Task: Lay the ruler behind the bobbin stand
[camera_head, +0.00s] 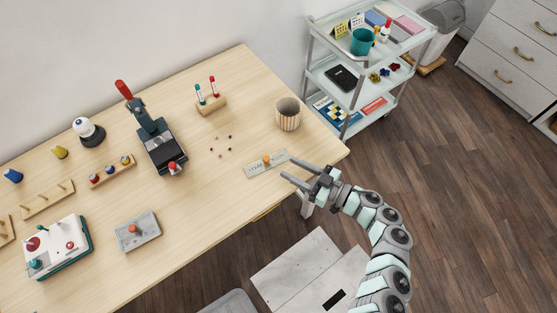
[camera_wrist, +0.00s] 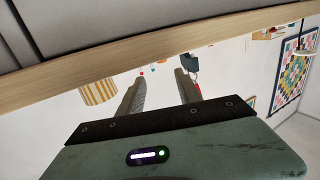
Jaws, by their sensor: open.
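The ruler looks to be the flat pale strip (camera_head: 254,170) with printed marks and an orange knob, lying on the table near its front right edge. My gripper (camera_head: 288,168) is open and empty just right of the strip's right end, apart from it as far as I can tell. In the wrist view my two fingers (camera_wrist: 160,76) are spread with nothing between them; I cannot make out the ruler there. The bobbin stand looks to be the small wooden block with red, yellow and blue pieces (camera_head: 112,171), left of the dark upright device.
A striped cup (camera_head: 288,114) stands behind the ruler; it also shows in the wrist view (camera_wrist: 98,92). A dark device (camera_head: 160,142), a two-stick block (camera_head: 211,105), scattered beads (camera_head: 222,145) and a grey box (camera_head: 137,231) are on the table. Bare wood lies between them.

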